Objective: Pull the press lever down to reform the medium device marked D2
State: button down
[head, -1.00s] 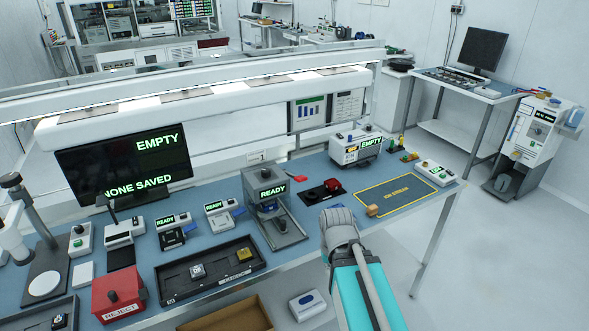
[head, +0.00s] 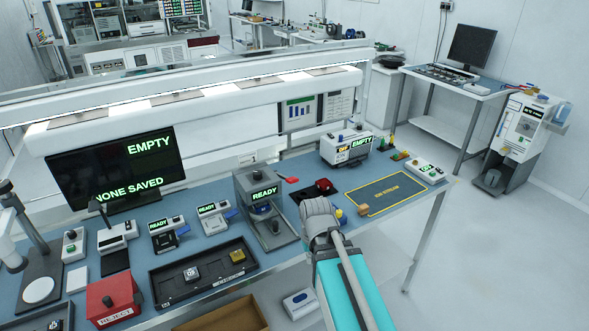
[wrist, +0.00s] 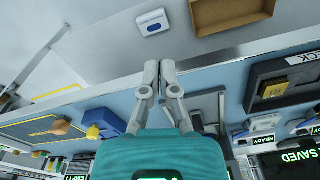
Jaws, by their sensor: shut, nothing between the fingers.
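The grey press (head: 245,187) stands on the blue bench with a READY display and a red-ended lever (head: 288,180) sticking out to its right. A dark blue item sits low inside the press; its marking cannot be read, so I cannot tell whether it is D2. In the wrist view my gripper (wrist: 160,68) is shut and empty, over the bench's front edge. In the head view its fingers are hidden behind my wrist joint, to the right of the press and in front of it. A dark frame, probably the press base (wrist: 222,110), lies right of my fingers in the wrist view.
A black tray (head: 165,294) with a grey and a yellow device lies left of the press. A red reject box (head: 113,300) stands at front left. A blue-and-yellow item (wrist: 105,122) and a yellow-outlined mat (head: 385,190) lie to the right.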

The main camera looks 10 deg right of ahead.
jog(key=w+r+n+t+y+p, duration=0.1)
jog(key=w+r+n+t+p, duration=0.2)
jog(key=w+r+p, duration=1.9)
notch_tip(320, 180, up, 3)
jog(key=shift+w+r+t, duration=0.1)
jog(key=shift+w+t, duration=0.55)
jog(key=shift+t, duration=0.05)
jog(key=shift+f, duration=0.25)
jog(key=b, duration=1)
send_over(290, 178)
notch_tip(290, 178, down, 9)
jog(key=shift+f, duration=0.2)
jog(key=shift+s+d+f+b, duration=0.1)
jog(key=shift+s+f+b, duration=0.2)
jog(key=shift+f+b, duration=0.45)
jog(key=shift+s+d+f+b, duration=0.1)
jog(key=shift+s+f+b, duration=0.2)
jog(key=shift+f+b, duration=0.4)
jog(key=shift+f, duration=0.1)
